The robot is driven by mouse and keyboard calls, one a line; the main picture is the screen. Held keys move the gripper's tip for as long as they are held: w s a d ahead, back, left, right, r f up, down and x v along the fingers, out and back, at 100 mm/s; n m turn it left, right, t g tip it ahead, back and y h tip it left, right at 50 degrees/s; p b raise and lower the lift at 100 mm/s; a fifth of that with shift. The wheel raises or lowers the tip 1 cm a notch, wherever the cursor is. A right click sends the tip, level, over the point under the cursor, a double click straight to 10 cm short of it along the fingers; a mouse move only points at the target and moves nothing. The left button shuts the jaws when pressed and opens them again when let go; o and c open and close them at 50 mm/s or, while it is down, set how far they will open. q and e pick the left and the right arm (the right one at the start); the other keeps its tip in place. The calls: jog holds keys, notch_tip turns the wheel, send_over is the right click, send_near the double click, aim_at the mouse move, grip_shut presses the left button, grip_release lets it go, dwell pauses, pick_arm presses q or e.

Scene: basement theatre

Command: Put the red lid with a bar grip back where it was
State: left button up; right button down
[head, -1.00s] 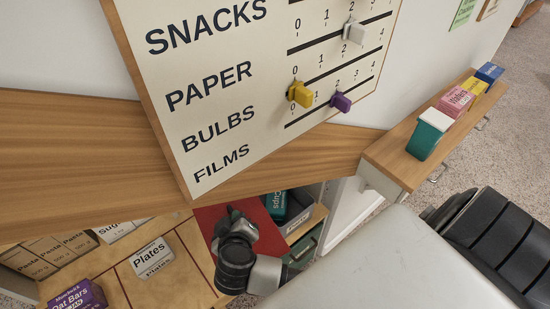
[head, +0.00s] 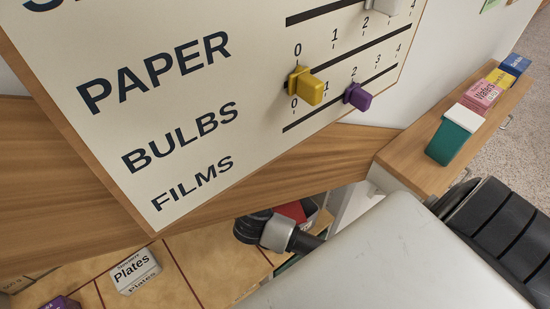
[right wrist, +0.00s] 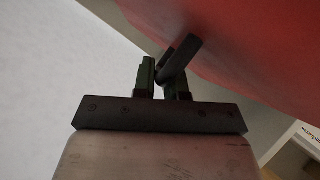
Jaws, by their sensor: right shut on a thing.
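The red lid (right wrist: 245,50) fills the upper right of the right wrist view as a tilted flat red sheet. Its dark bar grip (right wrist: 182,58) is between the fingers of my right gripper (right wrist: 165,75), which is shut on it. In the head view only a small red patch of the lid (head: 291,211) shows behind my right arm, below the sign board. The right gripper's fingers are hidden there. What lies under the lid is hidden too. My left gripper is in neither current view.
A sign board (head: 190,110) with yellow and purple sliders overhangs the wooden beam (head: 70,190). Below it, a divided light-wood surface (head: 190,260) holds a Plates box (head: 135,268). A ledge (head: 405,165) at right carries a teal, white-topped box (head: 455,135) and several small cartons.

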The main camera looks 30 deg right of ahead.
jog(key=d, duration=0.4)
jog(key=shift+w, duration=0.3)
jog(key=shift+d+f+b, duration=0.15)
jog(key=shift+f+b, duration=0.15)
jog(key=shift+f, duration=0.3)
jog(key=shift+d+f+b, duration=0.15)
jog(key=shift+f+b, duration=0.15)
jog(key=shift+f, duration=0.25)
notch_tip(320, 180, down, 5)
jog(key=shift+w+d+f+b, duration=0.1)
jog(key=shift+d+f+b, duration=0.1)
jog(key=shift+b, duration=0.5)
pick_arm(q)
jog(key=f, duration=0.2)
jog(key=shift+w+d+f, duration=0.1)
jog(key=shift+d+f, duration=0.1)
jog(key=shift+f, duration=0.1)
pick_arm(e)
jog(key=c, duration=1.2)
grip_release()
jog(key=shift+o, duration=0.2)
pick_arm(q)
jog(key=shift+f, duration=0.1)
